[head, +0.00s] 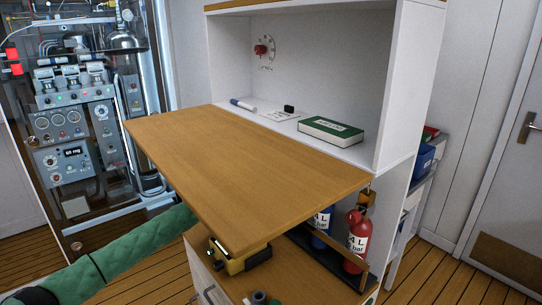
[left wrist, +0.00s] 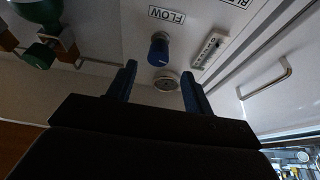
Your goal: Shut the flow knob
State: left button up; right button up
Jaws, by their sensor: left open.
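The blue flow knob (left wrist: 158,52) shows in the left wrist view on a light panel, beside a label reading FLOW (left wrist: 167,15) that appears upside down. My left gripper (left wrist: 158,73) is open and empty, its two dark fingers pointing toward the panel. The knob lies ahead of the gap between the fingertips, apparently not gripped. In the head view the flow knob cannot be made out. My left arm passes beneath the wooden board there, and its gripper is hidden. My right gripper is in neither view.
A round fitting (left wrist: 166,81) and a scale strip (left wrist: 209,49) sit near the knob, with a metal handle (left wrist: 267,82) to the right. In the head view a wooden board (head: 245,165) overhangs a cabinet with a red bottle (head: 357,240). A red dial knob (head: 261,50) is above.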

pick_arm(q)
jog(key=shift+p+x, duration=0.95)
jog(key=shift+x, duration=3)
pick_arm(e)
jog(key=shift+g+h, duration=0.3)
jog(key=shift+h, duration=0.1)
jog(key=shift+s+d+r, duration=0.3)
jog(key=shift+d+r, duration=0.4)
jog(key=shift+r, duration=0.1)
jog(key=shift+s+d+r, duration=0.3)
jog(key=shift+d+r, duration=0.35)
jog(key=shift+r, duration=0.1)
pick_arm(q)
jog(key=shift+s+r, duration=0.1)
jog(key=c, duration=1)
